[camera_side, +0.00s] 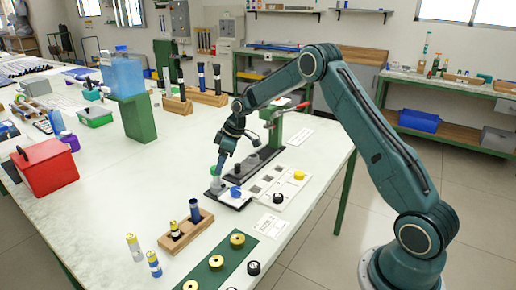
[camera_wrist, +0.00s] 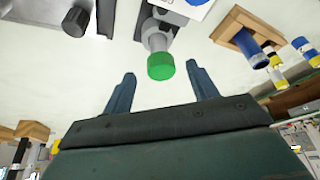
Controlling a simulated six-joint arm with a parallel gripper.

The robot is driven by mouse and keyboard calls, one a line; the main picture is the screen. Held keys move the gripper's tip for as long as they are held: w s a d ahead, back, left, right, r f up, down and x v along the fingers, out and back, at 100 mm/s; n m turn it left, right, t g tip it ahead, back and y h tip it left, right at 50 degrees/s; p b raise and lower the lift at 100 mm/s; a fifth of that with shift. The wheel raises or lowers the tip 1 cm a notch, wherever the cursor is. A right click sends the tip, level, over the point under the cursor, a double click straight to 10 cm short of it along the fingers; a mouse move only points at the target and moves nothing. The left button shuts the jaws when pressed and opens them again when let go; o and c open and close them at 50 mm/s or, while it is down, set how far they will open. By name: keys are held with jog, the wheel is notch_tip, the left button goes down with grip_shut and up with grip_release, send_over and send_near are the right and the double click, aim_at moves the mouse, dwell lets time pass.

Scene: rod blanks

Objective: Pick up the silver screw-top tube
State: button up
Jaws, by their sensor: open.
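A silver tube with a green screw cap (camera_wrist: 160,64) shows in the wrist view, its cap nearest me and its grey body running up behind it. In the side view a pale, greenish-topped piece (camera_side: 215,184), which looks like the same tube, stands on a dark base just under my fingers. My gripper (camera_side: 221,168) points down over it. In the wrist view my gripper (camera_wrist: 161,69) is open, with one blue finger on each side of the green cap and a gap on both sides. The tube's lower end is hidden.
Close by are a blue round piece (camera_side: 235,191) on a white plate, and a green press (camera_side: 272,135) with a red handle. A wooden block (camera_side: 186,232) holds tubes in front. A green board (camera_side: 216,262) carries brass rings.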

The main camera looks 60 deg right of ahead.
aim_at(214, 176)
jog(key=shift+w+a+f, duration=0.15)
jog(key=shift+w+f, duration=0.1)
jog(key=shift+f, duration=0.35)
jog(key=shift+f, duration=0.1)
jog(key=shift+x, duration=2.55)
jog(key=shift+a, duration=0.1)
jog(key=c, duration=1.1)
jog(key=shift+r, duration=0.25)
notch_tip(214, 176, up, 20)
jog(key=shift+f, duration=0.15)
